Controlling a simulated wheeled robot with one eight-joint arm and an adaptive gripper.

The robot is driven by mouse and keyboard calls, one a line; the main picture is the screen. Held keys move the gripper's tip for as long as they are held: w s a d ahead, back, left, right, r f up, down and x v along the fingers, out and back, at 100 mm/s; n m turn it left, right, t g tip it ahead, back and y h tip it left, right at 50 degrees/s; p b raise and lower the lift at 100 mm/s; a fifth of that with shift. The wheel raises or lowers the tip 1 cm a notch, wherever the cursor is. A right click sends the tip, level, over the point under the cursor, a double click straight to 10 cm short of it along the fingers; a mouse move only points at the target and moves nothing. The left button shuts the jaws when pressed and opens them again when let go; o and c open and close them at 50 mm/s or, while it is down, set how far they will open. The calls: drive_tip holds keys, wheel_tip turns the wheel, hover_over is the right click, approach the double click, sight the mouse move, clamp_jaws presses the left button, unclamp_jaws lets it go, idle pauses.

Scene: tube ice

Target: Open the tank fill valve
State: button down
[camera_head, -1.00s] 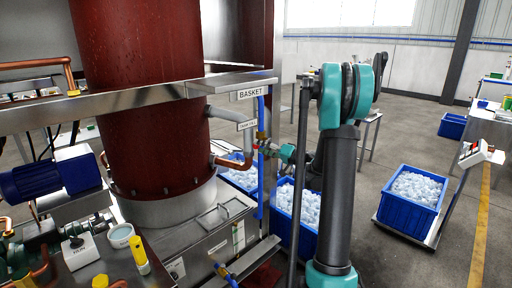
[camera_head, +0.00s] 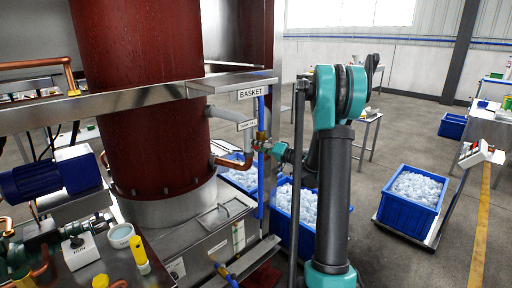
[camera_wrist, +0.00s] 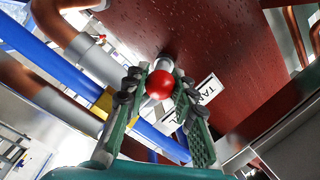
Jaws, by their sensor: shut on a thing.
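In the wrist view, a red ball knob (camera_wrist: 160,84) on a pale lever sits between the fingers of my gripper (camera_wrist: 160,92). The fingers are closed on the knob. A partly covered label reading "TAN" (camera_wrist: 208,88) is just beside the right finger. In the head view, my gripper (camera_head: 265,149) is at the pipework right of the dark red tank (camera_head: 150,100), below a small tag (camera_head: 246,125) that seems to read "TANK FILL". The knob is too small to make out there, and the valve body is largely hidden.
A "BASKET" sign (camera_head: 251,93) hangs above the valve area. A blue vertical pipe (camera_head: 261,190) and copper pipe (camera_head: 232,161) run close to my gripper. Floor between my arm and that crate is clear.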

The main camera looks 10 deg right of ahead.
idle(0.4)
